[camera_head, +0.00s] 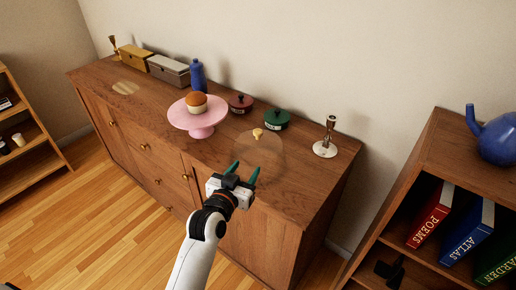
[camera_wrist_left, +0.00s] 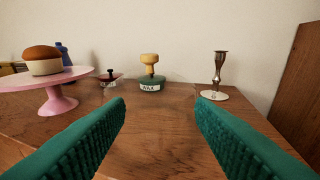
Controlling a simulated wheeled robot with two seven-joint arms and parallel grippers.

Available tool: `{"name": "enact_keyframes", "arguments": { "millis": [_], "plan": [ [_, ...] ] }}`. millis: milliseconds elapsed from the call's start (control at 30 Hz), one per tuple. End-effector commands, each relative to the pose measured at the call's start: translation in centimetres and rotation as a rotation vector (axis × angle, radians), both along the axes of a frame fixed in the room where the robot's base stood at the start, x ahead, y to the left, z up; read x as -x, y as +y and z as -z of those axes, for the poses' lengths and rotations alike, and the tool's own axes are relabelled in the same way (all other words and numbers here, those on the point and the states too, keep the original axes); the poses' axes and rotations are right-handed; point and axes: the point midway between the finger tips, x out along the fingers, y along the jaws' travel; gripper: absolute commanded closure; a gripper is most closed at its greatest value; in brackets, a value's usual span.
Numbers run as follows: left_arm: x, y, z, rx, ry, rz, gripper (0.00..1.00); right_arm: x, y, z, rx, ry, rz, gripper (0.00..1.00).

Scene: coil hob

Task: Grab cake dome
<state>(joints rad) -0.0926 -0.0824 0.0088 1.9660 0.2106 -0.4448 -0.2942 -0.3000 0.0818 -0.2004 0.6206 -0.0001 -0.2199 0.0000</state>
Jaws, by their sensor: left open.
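The cake dome is clear glass and barely visible. Its pale wooden knob (camera_head: 257,134) stands above the faint round glass (camera_head: 262,160) near the front edge of the wooden sideboard. In the left wrist view the knob (camera_wrist_left: 149,62) shows ahead, just left of centre, in line with a green labelled tin behind it. My left gripper (camera_head: 243,170) is open and empty, with green fingers. It is at the sideboard's front edge, close in front of the dome; the exact gap is unclear. The wrist view shows its fingers apart (camera_wrist_left: 161,103). My right gripper is not in view.
A pink cake stand (camera_head: 201,120) with a cake is left of the dome. The green tin (camera_head: 276,119) and a dark red tin (camera_head: 241,104) stand behind it. A silver candlestick (camera_head: 326,140) is to the right. A bookshelf (camera_head: 440,150) stands at right.

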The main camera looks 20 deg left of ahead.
Motion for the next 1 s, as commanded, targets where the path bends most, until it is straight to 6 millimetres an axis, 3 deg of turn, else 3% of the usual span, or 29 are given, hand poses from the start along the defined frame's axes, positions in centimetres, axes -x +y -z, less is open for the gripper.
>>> {"name": "enact_keyframes", "arguments": {
  "millis": [100,200,500,767,1000],
  "plan": [
    [-1.7,0.4,-1.8,0.014,-0.097,-0.031,0.51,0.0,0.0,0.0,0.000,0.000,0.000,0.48],
    [-2.7,0.5,-2.4,0.020,-0.126,-0.041,0.51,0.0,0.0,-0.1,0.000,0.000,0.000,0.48],
    [-7.6,0.3,-2.5,0.020,-0.128,-0.041,0.51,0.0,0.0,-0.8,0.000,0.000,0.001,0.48],
    [-9.6,0.3,-2.6,0.018,-0.126,-0.041,0.51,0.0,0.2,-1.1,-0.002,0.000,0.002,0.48],
    [-12.9,0.6,-2.8,0.018,-0.125,-0.041,0.51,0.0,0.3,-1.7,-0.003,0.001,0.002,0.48]
  ]
}}
